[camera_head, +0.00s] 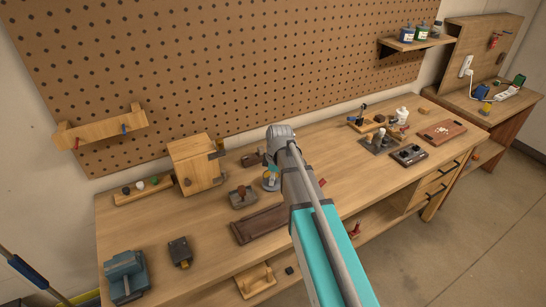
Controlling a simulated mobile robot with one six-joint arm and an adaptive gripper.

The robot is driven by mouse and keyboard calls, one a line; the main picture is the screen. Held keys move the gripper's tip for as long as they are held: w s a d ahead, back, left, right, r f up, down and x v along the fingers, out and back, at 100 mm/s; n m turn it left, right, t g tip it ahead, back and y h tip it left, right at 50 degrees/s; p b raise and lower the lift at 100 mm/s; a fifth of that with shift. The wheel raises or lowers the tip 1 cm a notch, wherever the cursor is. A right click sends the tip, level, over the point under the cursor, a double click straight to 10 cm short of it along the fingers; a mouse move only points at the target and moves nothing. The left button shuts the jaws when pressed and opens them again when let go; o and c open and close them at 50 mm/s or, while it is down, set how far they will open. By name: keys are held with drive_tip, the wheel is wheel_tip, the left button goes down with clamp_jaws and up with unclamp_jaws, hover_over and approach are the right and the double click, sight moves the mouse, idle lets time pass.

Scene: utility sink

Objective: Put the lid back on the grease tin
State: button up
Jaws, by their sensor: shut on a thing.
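My arm reaches from the bottom of the picture over the workbench, and its wrist hides much of my gripper (271,170). The part of the gripper that shows points down, shut on a small grey, round thing (270,185) that looks like the lid. Whether this thing touches anything below is too small to tell. Just to its left, a grey block with a round brown top (241,196) sits on the bench. I cannot tell for sure which thing is the grease tin; it may be partly hidden by my arm.
The workbench (340,150) has a wooden box (196,165) at the back left, a blue-grey vise (125,275) at the front left and a dark brown tray (258,225) by my arm. Several small items crowd its right end. The middle right is clear.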

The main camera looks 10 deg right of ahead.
drive_tip(key=shift+n+t, duration=0.3)
drive_tip(key=w, duration=0.4)
drive_tip(key=w+d, duration=0.1)
drive_tip(key=w, duration=0.3)
drive_tip(key=w+d+f, duration=0.1)
drive_tip(key=w, duration=0.3)
drive_tip(key=shift+w+b, duration=0.35)
drive_tip(key=shift+r, duration=0.1)
drive_tip(key=shift+f, duration=0.2)
drive_tip(key=shift+f+b, duration=3)
drive_tip(key=shift+b, duration=0.2)
drive_tip(key=shift+s, duration=0.2)
drive_tip(key=shift+f, duration=0.2)
